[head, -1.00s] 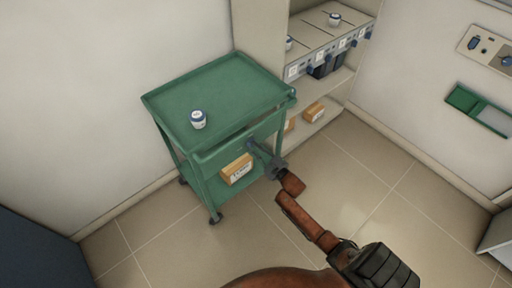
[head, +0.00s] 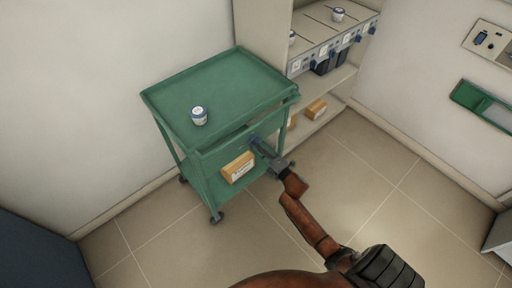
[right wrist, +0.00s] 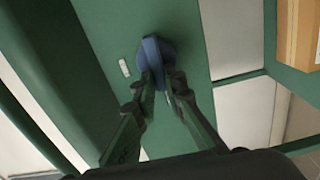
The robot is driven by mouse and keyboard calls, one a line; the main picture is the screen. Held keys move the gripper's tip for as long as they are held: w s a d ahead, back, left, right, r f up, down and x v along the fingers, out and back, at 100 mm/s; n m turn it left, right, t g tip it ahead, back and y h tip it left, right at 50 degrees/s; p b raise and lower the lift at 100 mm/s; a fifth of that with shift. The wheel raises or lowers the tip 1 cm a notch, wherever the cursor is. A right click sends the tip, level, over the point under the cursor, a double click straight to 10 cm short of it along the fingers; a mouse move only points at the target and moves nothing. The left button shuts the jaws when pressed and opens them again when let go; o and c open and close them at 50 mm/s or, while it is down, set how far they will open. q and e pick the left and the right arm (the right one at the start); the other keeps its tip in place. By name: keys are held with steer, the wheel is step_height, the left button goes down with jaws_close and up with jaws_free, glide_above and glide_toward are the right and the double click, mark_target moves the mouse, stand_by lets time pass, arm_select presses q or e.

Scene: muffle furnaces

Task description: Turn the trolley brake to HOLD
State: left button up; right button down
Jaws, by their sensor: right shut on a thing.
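The green trolley (head: 215,92) stands against the wall, with a top tray and a lower shelf. The trolley brake, a blue knob (right wrist: 154,58), sits on the trolley's green side panel (right wrist: 190,25) in the right wrist view. My right gripper (head: 258,146) is at that panel, below the top tray's edge. In the right wrist view its fingers (right wrist: 160,88) are shut on the blue knob, one on each side. A small pale mark (right wrist: 124,68) shows on the panel left of the knob. No HOLD lettering is readable. My left gripper is not in view.
A white jar with a blue lid (head: 199,116) stands on the trolley's top. A cardboard box (head: 237,167) lies on the lower shelf. A shelf unit (head: 330,88) with jars and boxes stands behind. The tiled floor (head: 375,170) to the right is clear.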

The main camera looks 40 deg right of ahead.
steer(key=shift+f, duration=0.1)
stand_by(0.4)
steer(key=c, duration=2)
jaws_free()
steer(key=s, duration=0.8)
steer(key=s+d, duration=0.1)
steer(key=s, duration=0.3)
